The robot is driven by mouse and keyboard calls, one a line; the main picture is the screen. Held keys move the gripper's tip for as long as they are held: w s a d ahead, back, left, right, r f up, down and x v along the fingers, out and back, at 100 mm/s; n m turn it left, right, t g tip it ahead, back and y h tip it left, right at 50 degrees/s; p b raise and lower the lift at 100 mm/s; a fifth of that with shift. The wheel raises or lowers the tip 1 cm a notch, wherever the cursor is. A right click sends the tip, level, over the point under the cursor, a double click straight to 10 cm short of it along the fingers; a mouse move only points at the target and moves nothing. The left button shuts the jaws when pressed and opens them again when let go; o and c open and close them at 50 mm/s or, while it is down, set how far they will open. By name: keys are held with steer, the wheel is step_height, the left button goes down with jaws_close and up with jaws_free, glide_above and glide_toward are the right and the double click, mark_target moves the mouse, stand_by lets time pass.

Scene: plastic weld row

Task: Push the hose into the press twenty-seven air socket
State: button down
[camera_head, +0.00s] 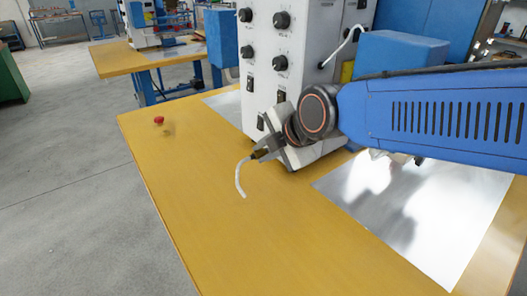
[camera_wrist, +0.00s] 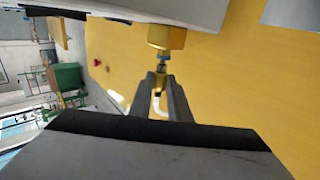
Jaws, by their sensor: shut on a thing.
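My gripper (camera_head: 262,151) is low in front of the white press (camera_head: 307,50), above the yellow table. In the wrist view its two fingers (camera_wrist: 160,84) are shut on the brass end of the hose. The white hose (camera_head: 240,178) hangs from the fingers in a curve; a bit of it shows behind them in the wrist view (camera_wrist: 157,105). A brass socket (camera_wrist: 167,37) sticks out from the pale press body just beyond the fingertips. The hose's grey tip points at it and looks close to it; I cannot tell whether they touch. In the head view the socket cannot be made out.
The yellow table (camera_head: 190,190) is clear at front left. A red knob (camera_head: 158,120) stands near its left edge. A shiny metal sheet (camera_head: 420,215) lies at the right. A blue box (camera_head: 400,50) is behind my arm. Another table (camera_head: 125,60) stands behind.

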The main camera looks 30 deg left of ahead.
steer(key=shift+w+d, duration=0.1)
steer(key=shift+w, duration=0.15)
steer(key=c, duration=1.6)
jaws_free()
steer(key=shift+r, duration=0.15)
step_height(320, 180, up, 10)
steer(key=shift+f, duration=0.1)
